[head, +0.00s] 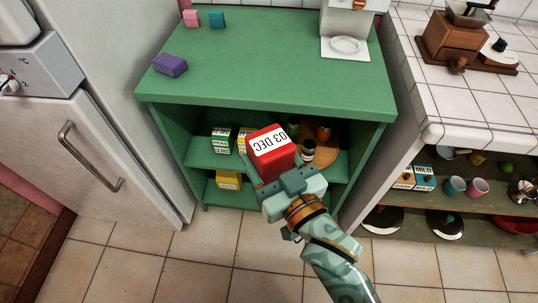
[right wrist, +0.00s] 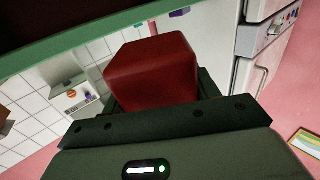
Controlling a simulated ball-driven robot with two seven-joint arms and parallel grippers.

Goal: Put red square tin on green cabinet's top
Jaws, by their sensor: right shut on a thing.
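The red square tin (head: 271,149) has a white label reading "03 DEC" and is held in front of the green cabinet's open shelves, below the level of its top. My right gripper (head: 284,179) is shut on the tin. In the right wrist view the tin (right wrist: 153,71) sits between the fingers of my right gripper (right wrist: 160,100), with its plain red face showing. The green cabinet's top (head: 265,65) is above and beyond the tin. My left gripper is not in view.
On the cabinet top are a purple box (head: 170,65), a pink cube (head: 190,19), a teal cube (head: 217,20) and a white machine (head: 346,32) at the back right. The top's middle and front are clear. A tiled counter (head: 420,70) stands right, a white fridge (head: 110,140) left.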

